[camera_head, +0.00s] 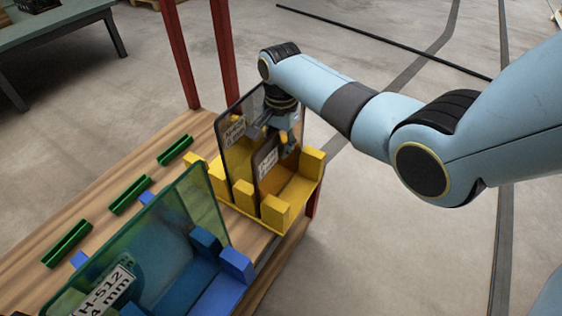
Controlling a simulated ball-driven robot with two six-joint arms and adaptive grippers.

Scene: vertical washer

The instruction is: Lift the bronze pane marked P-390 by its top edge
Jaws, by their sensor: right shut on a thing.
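A brown-bronze pane (268,178) with a white label stands upright in the front of the yellow rack (250,208). Its label is too small to read. A taller tinted pane (236,152), also with a white label, stands just behind it in the same rack. My right gripper (284,142) points down at the top edge of the front bronze pane and is shut on it. The gripper and wrist hide part of the upper edges of both panes. My left gripper is not in view.
A green pane (190,213) marked H-512 stands in a blue rack (236,264) at the near left. Green slotted bars (130,194) lie on the wooden table (60,204). Red posts (180,55) rise behind the yellow rack. The floor to the right is mostly clear.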

